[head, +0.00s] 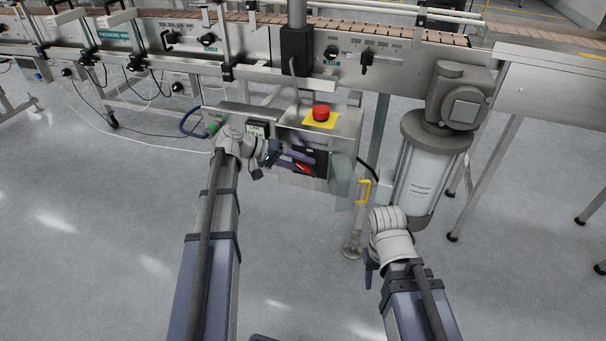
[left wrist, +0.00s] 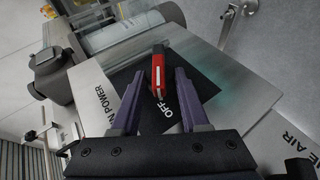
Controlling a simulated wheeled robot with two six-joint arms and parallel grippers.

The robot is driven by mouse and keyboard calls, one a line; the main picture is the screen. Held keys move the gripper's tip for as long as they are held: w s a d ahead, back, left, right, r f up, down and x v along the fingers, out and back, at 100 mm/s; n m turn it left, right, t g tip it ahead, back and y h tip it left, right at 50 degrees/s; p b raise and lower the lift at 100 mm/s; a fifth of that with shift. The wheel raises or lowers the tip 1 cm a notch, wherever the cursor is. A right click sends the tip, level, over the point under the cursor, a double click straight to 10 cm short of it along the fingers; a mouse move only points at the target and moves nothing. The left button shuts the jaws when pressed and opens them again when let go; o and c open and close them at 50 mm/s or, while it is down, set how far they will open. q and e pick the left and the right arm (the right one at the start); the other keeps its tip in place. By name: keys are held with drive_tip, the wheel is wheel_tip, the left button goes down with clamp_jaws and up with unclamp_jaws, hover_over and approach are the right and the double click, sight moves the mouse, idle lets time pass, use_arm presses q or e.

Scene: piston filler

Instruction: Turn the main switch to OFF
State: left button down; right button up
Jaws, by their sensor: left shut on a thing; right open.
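The main switch (head: 303,168) is a red handle on a black plate, on the front of a steel control box (head: 345,130). The word ON shows above it in the head view. In the left wrist view the red handle (left wrist: 158,72) has a white line, and its lower end lies close to the word OFF. Fingers and arm partly hide the plate. My right gripper (head: 370,274) is open and empty, low at the right, away from the box.
A red emergency button (head: 320,112) on a yellow plate sits on top of the box. A yellow handle (head: 363,191) and a motor with a pale cylinder (head: 425,180) stand to the right. The conveyor (head: 270,45) runs behind. The floor in front is clear.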

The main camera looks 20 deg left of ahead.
use_arm(q)
drive_tip(key=h+b, duration=0.1)
drive_tip(key=b, duration=0.2)
drive_tip(key=f+n+h+b, duration=0.1)
drive_tip(key=h+b, duration=0.1)
drive_tip(key=b, duration=0.1)
drive_tip(key=h+b, duration=0.1)
drive_tip(key=b, duration=0.1)
drive_tip(key=shift+a+f+t+h+b, duration=0.2)
drive_tip(key=shift+f+t+h+b, duration=0.1)
drive_tip(key=shift+t+h+b, duration=0.1)
drive_tip(key=shift+r+n+h+b, duration=0.2)
drive_tip(key=shift+n+h+b, duration=0.3)
drive_tip(key=shift+b, duration=0.45)
drive_tip(key=shift+t, duration=0.4)
drive_tip(key=shift+c, duration=2.1)
unclamp_jaws()
drive_tip(key=v, duration=0.7)
drive_tip(key=shift+a, duration=0.4)
drive_tip(key=shift+s, duration=0.15)
